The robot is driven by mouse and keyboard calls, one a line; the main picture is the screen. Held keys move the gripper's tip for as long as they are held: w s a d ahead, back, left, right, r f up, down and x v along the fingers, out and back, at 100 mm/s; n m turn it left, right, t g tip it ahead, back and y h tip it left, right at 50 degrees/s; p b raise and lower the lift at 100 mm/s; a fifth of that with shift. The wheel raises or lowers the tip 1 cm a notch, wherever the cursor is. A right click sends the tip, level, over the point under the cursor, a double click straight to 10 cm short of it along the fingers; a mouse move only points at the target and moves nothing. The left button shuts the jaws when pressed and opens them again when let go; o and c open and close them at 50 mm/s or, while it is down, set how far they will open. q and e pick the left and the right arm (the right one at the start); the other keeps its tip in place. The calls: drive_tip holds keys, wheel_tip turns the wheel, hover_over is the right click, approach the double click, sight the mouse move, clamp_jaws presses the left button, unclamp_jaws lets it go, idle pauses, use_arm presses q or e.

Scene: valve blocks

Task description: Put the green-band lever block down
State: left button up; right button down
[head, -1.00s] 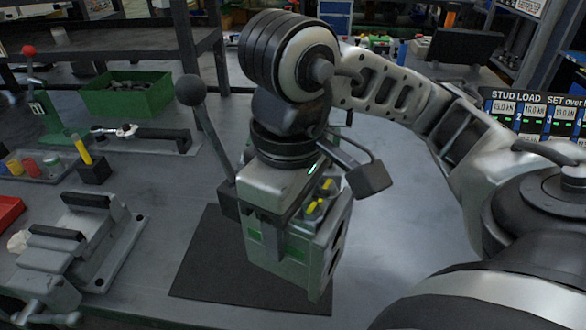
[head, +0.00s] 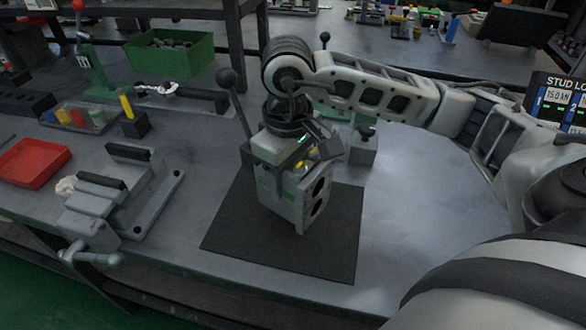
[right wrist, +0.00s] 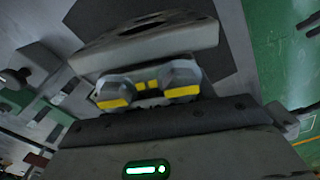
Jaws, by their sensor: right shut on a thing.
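My right gripper (head: 282,160) is shut on the block from above. The block is over the dark mat (head: 340,220), somewhat tilted in the picture; I cannot tell whether its underside touches. My left gripper is not in view.
A grey vise (head: 120,200) stands left of the mat, with a red tray (head: 34,163) beyond it. A green bin (head: 170,55) and a wrench holder are behind. A grey block with a black knob (head: 363,150) stands behind the mat's right side. The bench right of the mat is clear.

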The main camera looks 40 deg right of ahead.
wheel_tip(320, 180, down, 3)
drive_tip(key=shift+w+r+p, duration=0.1)
drive_tip(key=shift+r+p, duration=0.1)
drive_tip(key=shift+p, duration=0.15)
drive_tip(key=shift+f, duration=0.1)
drive_tip(key=shift+f+b, duration=0.2)
drive_tip(key=shift+b, duration=0.15)
drive_tip(key=c, duration=0.5)
unclamp_jaws()
